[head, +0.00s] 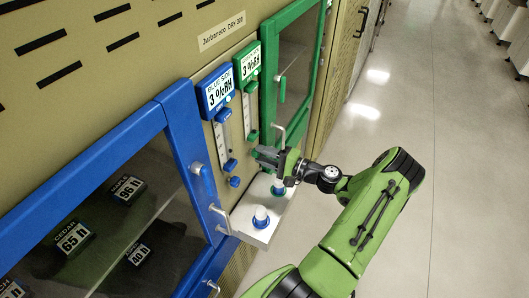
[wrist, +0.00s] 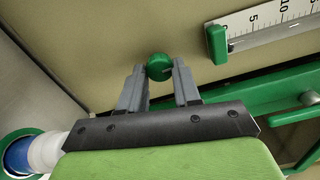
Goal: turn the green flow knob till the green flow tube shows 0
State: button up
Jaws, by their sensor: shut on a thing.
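The green flow knob (wrist: 159,67) is a small round knob on the tan panel, between my fingertips in the wrist view. My gripper (wrist: 161,77) is shut on it, with a grey finger on each side. In the head view my gripper (head: 266,156) is at the panel below the green flow tube (head: 249,111) and hides the knob. The tube's scale (wrist: 277,20) shows in part in the wrist view, with marks 5 and 10 and a green end block (wrist: 217,44). I cannot make out the float or its reading.
The blue flow tube (head: 223,135) and blue knob (head: 234,182) are left of my gripper. A white shelf (head: 258,234) with two bottles juts out below. The green door (head: 273,85) and blue door (head: 181,140) flank the panel. Open floor lies right.

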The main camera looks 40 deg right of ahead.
jog(key=shift+f+m, duration=0.1)
jog(key=shift+m, duration=0.4)
jog(key=o, duration=1.1)
jog(key=shift+c, duration=0.2)
jog(key=v, duration=1.5)
jog(key=shift+s, duration=0.4)
jog(key=shift+d, duration=0.1)
